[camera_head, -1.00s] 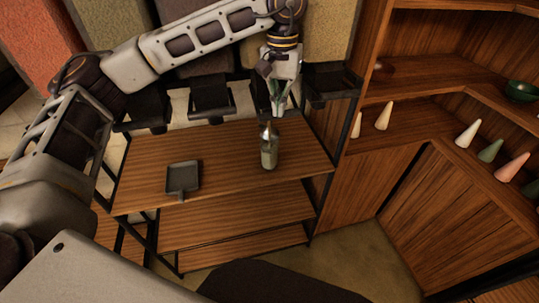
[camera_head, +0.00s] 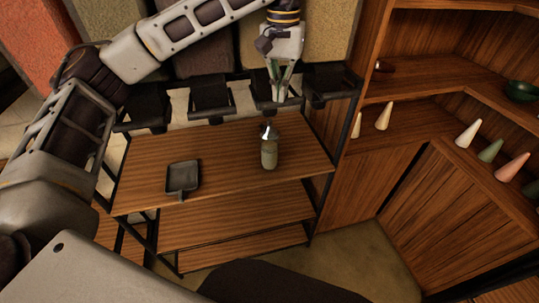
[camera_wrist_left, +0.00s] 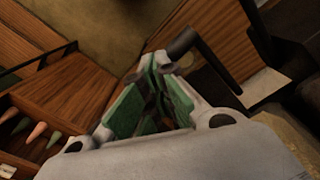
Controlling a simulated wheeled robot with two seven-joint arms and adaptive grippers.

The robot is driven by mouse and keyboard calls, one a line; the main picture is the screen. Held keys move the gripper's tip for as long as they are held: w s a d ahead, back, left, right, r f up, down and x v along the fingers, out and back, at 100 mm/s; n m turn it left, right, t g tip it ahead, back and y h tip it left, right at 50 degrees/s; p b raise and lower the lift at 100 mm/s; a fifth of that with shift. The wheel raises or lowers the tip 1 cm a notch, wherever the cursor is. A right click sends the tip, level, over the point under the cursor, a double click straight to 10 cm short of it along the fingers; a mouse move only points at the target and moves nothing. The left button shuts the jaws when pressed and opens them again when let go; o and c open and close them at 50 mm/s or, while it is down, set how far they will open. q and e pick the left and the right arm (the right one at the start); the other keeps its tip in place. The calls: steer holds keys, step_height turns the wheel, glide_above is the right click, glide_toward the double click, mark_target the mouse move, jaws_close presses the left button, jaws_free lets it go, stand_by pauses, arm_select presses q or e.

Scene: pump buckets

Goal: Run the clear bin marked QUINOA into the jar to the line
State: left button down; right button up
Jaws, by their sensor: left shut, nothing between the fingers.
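The jar (camera_head: 269,152) stands upright on the wooden top shelf, right of the middle, with a grey upper part and a greenish-tan body. Its fill line cannot be made out. Tall bins (camera_head: 325,30) stand behind the shelf, with dark spouts below them. No QUINOA label is readable, so I cannot tell which bin bears it. My left gripper (camera_head: 279,98) is shut and empty, above and behind the jar, in front of a dark spout (camera_head: 262,92). Its green-padded fingers also show in the left wrist view (camera_wrist_left: 153,92). My right gripper is not in view.
A dark square scoop or pan (camera_head: 183,177) lies on the shelf top (camera_head: 225,160) left of the jar. Other dark spouts (camera_head: 210,103) line the back edge. A wooden cabinet (camera_head: 420,120) at right holds several cones and a green bowl (camera_head: 521,91). The lower shelves look empty.

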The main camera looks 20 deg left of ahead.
arm_select(q)
steer(key=shift+r, duration=1.1)
steer(key=shift+r, duration=0.15)
steer(key=shift+r, duration=2.35)
steer(key=shift+s, duration=0.1)
